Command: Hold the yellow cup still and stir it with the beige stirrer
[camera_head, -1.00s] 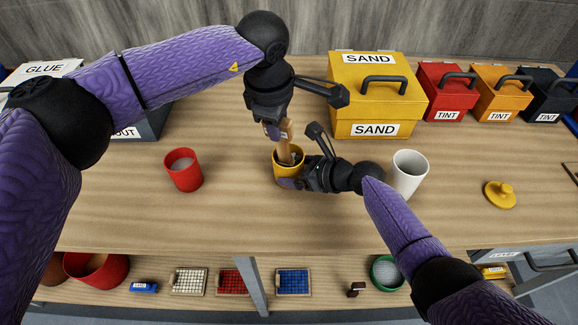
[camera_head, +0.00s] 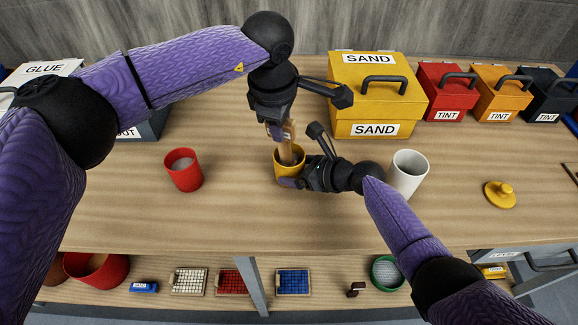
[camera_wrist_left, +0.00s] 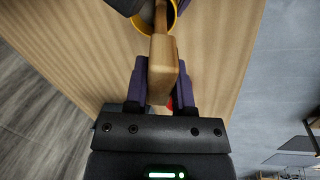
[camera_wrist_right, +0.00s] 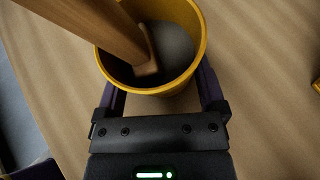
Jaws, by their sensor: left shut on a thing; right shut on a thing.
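The yellow cup (camera_head: 287,168) stands upright on the table, and it also shows in the right wrist view (camera_wrist_right: 200,62). My left gripper (camera_head: 277,131) is above the cup, shut on the upper end of the beige stirrer (camera_head: 289,140). The left wrist view shows the stirrer's block-like handle (camera_wrist_left: 165,65) between the fingers. The stirrer's lower end is inside the cup, at greyish contents (camera_wrist_right: 172,45), in the right wrist view.
A red cup (camera_head: 183,172) stands to the left and a white cup (camera_head: 409,170) to the right, close to my right wrist. A yellow sand box (camera_head: 345,105) is behind. A yellow lid (camera_head: 499,195) lies at the right. The table in front is clear.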

